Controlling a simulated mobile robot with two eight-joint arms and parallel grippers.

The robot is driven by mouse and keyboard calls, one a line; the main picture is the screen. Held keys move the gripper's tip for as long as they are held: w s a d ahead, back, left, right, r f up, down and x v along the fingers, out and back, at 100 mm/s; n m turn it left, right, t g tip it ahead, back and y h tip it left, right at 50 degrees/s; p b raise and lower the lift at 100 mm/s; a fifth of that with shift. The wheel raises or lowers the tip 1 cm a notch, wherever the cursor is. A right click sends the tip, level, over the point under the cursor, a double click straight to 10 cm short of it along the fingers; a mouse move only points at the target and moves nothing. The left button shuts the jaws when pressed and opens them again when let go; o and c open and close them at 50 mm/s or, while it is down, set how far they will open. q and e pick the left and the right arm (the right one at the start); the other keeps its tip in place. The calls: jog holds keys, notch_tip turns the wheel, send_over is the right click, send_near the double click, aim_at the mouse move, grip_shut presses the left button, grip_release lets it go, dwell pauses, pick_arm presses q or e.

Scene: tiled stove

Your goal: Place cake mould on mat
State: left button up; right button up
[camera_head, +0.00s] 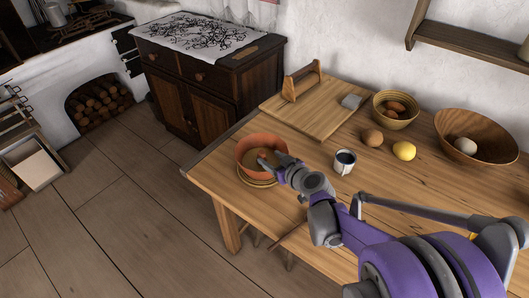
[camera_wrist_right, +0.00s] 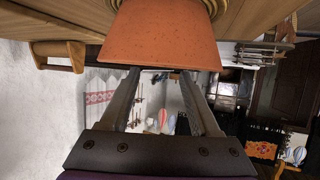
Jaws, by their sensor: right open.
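The cake mould (camera_head: 250,144), an orange terracotta bowl, stands upright near the table's left corner. It appears to rest on the round woven mat (camera_head: 256,183), whose rim shows under its near side. My right gripper (camera_head: 268,160) reaches to the mould's near right side, its fingertips at the bowl. In the right wrist view the mould (camera_wrist_right: 160,35) fills the top middle, and the two fingers are spread apart with a clear gap. Whether a finger touches the wall I cannot tell. My left gripper is not in view.
On the wooden table (camera_head: 300,225) stand a metal mug (camera_head: 344,162), a cutting board (camera_head: 305,112), a small basket (camera_head: 395,109), a lemon (camera_head: 404,151), a brown round item (camera_head: 372,138) and a large wooden bowl (camera_head: 476,136). A dark cabinet (camera_head: 205,80) stands behind.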

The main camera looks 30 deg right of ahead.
jog(key=v, duration=0.5)
jog(key=s+a+f+n+g+y, duration=0.1)
jog(key=s+a+g, duration=0.15)
jog(key=a, duration=0.35)
jog(key=s+a+f+g+y, duration=0.1)
jog(key=s+a+f, duration=0.1)
jog(key=s+a, duration=0.3)
jog(key=s+a+f+g+h, duration=0.1)
jog(key=s+a+g, duration=0.1)
jog(key=s, duration=0.4)
jog(key=s+a+f+m+g+h, duration=0.1)
jog(key=s+a+f+g, duration=0.1)
jog(key=s, duration=0.4)
jog(key=shift+g+p, duration=0.35)
jog(key=shift+g, duration=0.2)
jog(key=shift+s, duration=0.1)
notch_tip(320, 180, up, 9)
jog(key=w+p, duration=0.1)
jog(key=p, duration=0.7)
jog(key=shift+w, duration=0.25)
